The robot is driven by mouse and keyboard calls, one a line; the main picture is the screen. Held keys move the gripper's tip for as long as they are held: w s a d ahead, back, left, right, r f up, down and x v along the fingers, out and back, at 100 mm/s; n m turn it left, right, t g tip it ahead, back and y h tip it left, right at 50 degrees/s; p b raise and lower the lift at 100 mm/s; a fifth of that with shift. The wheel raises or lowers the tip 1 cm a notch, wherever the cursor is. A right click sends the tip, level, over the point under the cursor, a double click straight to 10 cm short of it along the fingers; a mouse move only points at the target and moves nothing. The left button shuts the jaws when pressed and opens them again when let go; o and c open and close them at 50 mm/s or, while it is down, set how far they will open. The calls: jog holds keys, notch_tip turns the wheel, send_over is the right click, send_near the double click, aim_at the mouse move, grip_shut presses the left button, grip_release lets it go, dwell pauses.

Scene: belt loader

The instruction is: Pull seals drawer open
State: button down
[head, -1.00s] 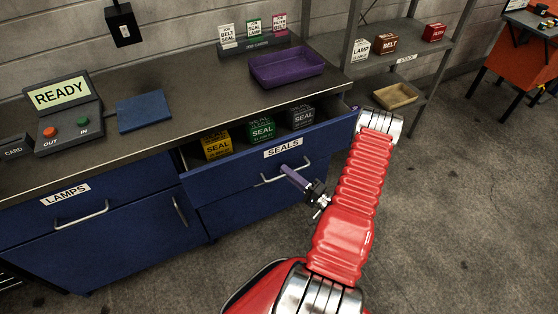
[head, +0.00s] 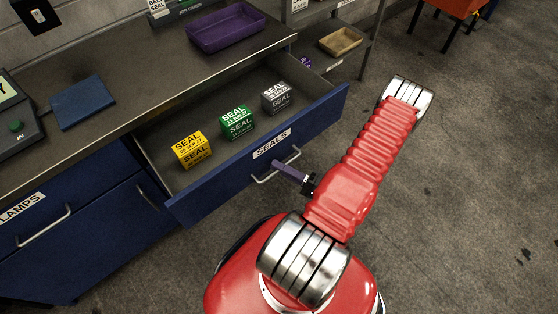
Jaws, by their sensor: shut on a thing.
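The blue seals drawer (head: 222,182) stands pulled out from under the counter, with its inside showing. Its front bears a white "SEALS" label (head: 271,144) and a metal bar handle (head: 262,180). Inside the drawer sit a yellow seal box (head: 191,149), a green seal box (head: 237,122) and a grey seal box (head: 276,98), in a spaced row.
The lamps drawer (head: 40,222) to the left is shut. On the counter are a purple tray (head: 226,28), a blue pad (head: 84,102) and a control box (head: 15,130). A shelf with a tan tray (head: 340,41) stands behind. The floor at right is clear.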

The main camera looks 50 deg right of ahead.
jog(key=shift+s+f, duration=0.15)
jog(key=shift+s, duration=0.2)
jog(key=c, duration=2.1)
grip_release()
jog(key=shift+s, duration=0.1)
jog(key=shift+v, duration=6.85)
jog(key=shift+d, duration=0.1)
